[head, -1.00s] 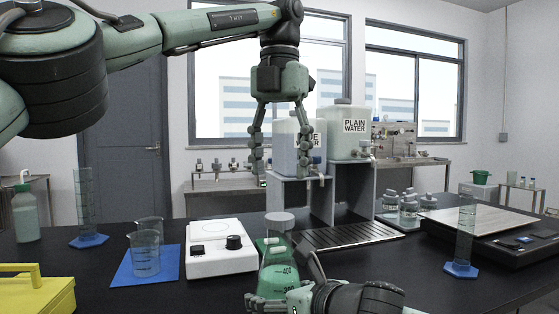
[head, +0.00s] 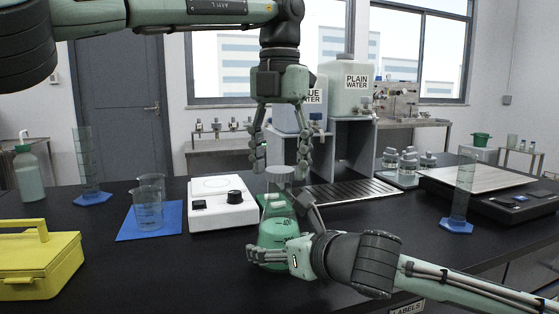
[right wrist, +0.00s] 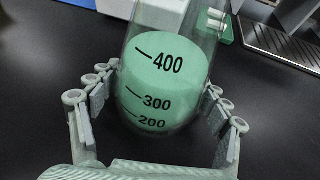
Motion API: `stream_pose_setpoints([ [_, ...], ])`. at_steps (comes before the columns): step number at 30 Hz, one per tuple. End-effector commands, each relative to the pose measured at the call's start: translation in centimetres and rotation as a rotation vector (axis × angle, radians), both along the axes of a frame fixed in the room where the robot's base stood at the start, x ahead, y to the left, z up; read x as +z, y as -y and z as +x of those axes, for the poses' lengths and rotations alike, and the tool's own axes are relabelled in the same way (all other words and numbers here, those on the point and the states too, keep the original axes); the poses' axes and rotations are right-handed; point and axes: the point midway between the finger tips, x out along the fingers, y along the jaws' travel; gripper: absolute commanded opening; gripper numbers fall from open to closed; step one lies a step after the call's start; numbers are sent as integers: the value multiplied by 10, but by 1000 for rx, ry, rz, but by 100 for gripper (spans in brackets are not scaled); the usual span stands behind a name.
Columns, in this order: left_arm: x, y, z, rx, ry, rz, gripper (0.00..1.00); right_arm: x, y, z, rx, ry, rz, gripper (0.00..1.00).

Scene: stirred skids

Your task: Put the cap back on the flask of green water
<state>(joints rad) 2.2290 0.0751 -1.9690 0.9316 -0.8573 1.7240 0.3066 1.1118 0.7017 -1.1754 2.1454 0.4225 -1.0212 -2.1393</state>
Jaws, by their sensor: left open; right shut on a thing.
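The conical flask (head: 275,232) of green water stands at the front middle of the black bench; its marks also show in the right wrist view (right wrist: 165,85). My right gripper (head: 281,226) is shut around the flask body, one finger on each side. A pale grey round piece (head: 279,174) tops the neck; I cannot tell whether it is the cap or the glass mouth. My left gripper (head: 281,166) points down from above, open, with its fingertips on either side of that piece and apart from it.
A white stirrer plate (head: 222,212) stands left of the flask, beside beakers (head: 149,208) on a blue mat. A water stand with a drip grating (head: 345,191) is behind. A yellow box (head: 40,262) is front left, a measuring cylinder (head: 463,190) right. Green and white things lie behind the flask.

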Motion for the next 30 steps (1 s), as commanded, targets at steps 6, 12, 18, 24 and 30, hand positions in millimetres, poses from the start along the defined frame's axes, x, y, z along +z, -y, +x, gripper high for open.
stream_pose_setpoints([
  [6,-1,0,0,0,0,0,59,-1,0,0,0,-1,0,0],
  [12,-1,0,0,0,0,0,41,-1,0,0,0,-2,0,0],
  [18,-1,0,0,1,0,0,16,-1,0,0,1,-2,0,0],
  [24,-1,0,0,-6,0,1,7,-1,0,0,-1,-3,1,0],
  [30,-1,0,0,-6,0,1,56,-1,0,0,-1,-3,1,0],
])
